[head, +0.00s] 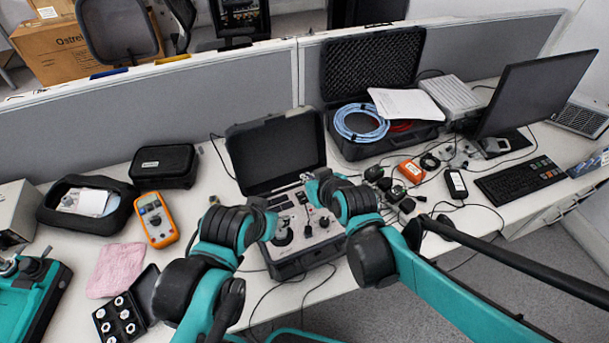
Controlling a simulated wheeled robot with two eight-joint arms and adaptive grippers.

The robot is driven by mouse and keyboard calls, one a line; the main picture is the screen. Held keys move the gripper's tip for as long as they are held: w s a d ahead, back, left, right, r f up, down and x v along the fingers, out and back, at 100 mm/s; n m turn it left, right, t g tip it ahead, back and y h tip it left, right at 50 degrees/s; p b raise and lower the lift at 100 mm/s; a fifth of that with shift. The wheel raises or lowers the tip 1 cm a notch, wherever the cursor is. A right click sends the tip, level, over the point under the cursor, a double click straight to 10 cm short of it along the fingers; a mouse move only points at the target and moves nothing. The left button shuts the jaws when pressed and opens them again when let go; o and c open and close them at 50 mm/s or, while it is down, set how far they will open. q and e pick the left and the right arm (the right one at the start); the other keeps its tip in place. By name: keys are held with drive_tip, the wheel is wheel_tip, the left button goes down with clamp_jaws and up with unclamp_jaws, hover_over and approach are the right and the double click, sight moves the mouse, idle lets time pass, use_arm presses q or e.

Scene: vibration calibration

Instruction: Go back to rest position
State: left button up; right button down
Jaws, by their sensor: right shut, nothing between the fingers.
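The open black calibration case (275,155) stands in the middle of the desk, its lid raised at the back and its grey panel with knobs and sockets facing up. My right gripper (308,178) is over the back right part of the panel, shut and empty, small and partly hidden by its own arm. My left arm reaches in from the lower left to the case's left side. Its gripper is mostly hidden behind the wrist, so its fingers cannot be made out.
An orange multimeter (155,218), a pink cloth (117,269) and a small box of round parts (118,320) lie left. A larger open case (350,149) with a blue cable stands behind right. A monitor (535,92) and keyboard (519,183) are far right. A grey partition (200,100) backs the desk.

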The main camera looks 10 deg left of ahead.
drive_tip(key=shift+d+r, duration=0.1)
drive_tip(key=shift+r, duration=0.05)
idle(0.4)
drive_tip(key=s+d+m+h, duration=0.3)
drive_tip(key=s+d, duration=0.3)
drive_tip(key=d, duration=0.9)
drive_tip(key=s+d+f+m+g+h+b, duration=0.1)
drive_tip(key=s+d+m+h, duration=0.2)
drive_tip(key=s+d, duration=0.4)
drive_tip(key=d+m, duration=0.1)
drive_tip(key=d, duration=0.6)
drive_tip(key=shift+d+f+m+b, duration=0.25)
drive_tip(key=shift+d+m+b, duration=0.05)
drive_tip(key=shift+d, duration=0.1)
